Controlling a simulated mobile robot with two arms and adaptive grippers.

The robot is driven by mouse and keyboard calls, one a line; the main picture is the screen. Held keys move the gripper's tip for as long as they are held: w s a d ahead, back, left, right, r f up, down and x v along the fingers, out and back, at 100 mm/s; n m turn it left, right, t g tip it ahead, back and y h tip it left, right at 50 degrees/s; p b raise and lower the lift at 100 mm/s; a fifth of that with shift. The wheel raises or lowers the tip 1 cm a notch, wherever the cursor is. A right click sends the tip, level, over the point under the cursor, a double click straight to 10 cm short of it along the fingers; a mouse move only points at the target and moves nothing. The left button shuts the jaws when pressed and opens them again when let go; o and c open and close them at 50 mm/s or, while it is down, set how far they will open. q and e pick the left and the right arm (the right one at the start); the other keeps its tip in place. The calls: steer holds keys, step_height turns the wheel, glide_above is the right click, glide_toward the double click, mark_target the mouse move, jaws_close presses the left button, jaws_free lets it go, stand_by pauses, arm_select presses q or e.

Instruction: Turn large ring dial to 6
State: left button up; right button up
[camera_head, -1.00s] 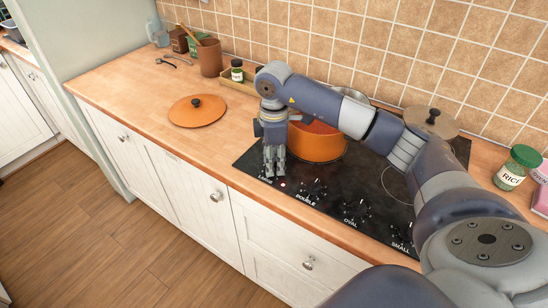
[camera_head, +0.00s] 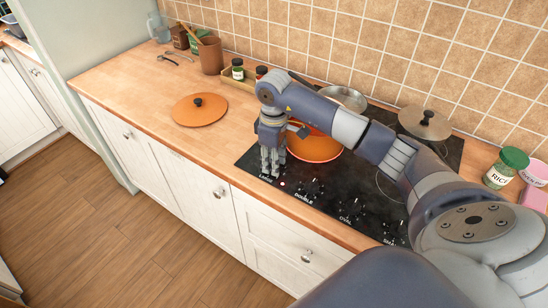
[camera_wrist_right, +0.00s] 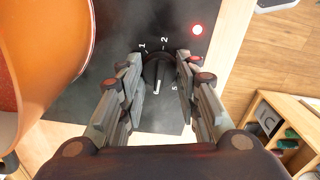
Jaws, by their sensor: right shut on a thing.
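The large ring dial (camera_wrist_right: 156,74) is a black knob at the hob's front left corner, by the LARGE label (camera_head: 266,179). My right gripper (camera_head: 270,172) points down onto it. In the wrist view, its two fingers (camera_wrist_right: 160,66) stand on either side of the knob, shut on it. The knob's white mark points toward the bottom of the picture, beside the printed 5 (camera_wrist_right: 174,88). The 1 and 2 show at the top; I cannot read a 6. A red light (camera_wrist_right: 197,29) glows beside the dial. My left gripper is out of view.
An orange pot (camera_head: 315,146) stands on the black hob (camera_head: 330,192), close behind my right gripper. Other dials run rightward along the hob's front. An orange lid (camera_head: 200,110) lies on the wooden counter (camera_head: 140,88), with clear room around it.

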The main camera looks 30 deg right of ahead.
steer(key=shift+f, duration=0.1)
steer(key=o, duration=1.1)
steer(key=shift+c, duration=0.2)
step_height(320, 180, up, 8)
steer(key=shift+f, duration=0.2)
